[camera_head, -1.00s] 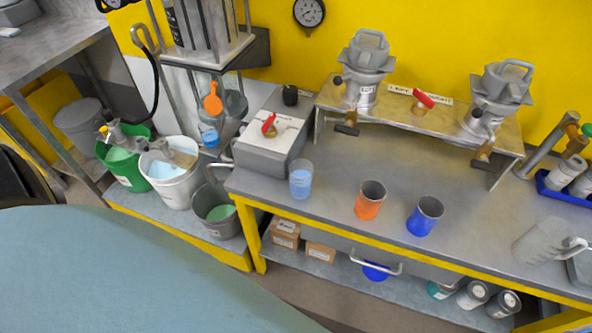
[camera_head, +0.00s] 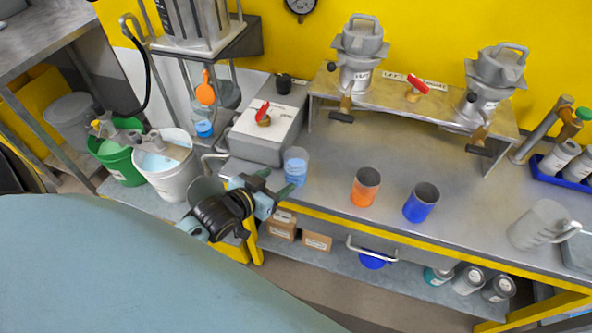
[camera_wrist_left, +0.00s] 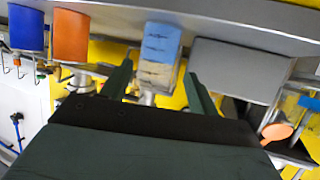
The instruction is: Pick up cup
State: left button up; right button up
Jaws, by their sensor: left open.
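A translucent light-blue cup (camera_head: 295,166) with measuring marks stands upright at the front left of the steel workbench. An orange cup (camera_head: 365,187) and a blue cup (camera_head: 421,202) stand to its right. My left gripper (camera_head: 275,183) is open and empty, just in front and to the left of the light-blue cup. In the left wrist view the light-blue cup (camera_wrist_left: 160,48) appears beyond the gap between the two spread fingers, apart from them. The orange cup (camera_wrist_left: 70,36) and the blue cup (camera_wrist_left: 26,27) show at the left there. My right gripper is not in view.
A grey box with a red-handled valve (camera_head: 264,125) stands directly behind and left of the light-blue cup. A raised shelf (camera_head: 390,105) carries two metal devices. A grey jug (camera_head: 537,225) stands at the right. The bench centre is clear.

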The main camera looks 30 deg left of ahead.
aim_at(297, 169)
pick_arm(q)
jog(key=b+x, duration=0.1)
jog(key=x, duration=0.8)
jog(key=shift+w+d+f, duration=0.1)
jog(key=shift+w+d, duration=0.05)
jog(key=c, duration=0.6)
jog(key=shift+c, duration=0.6)
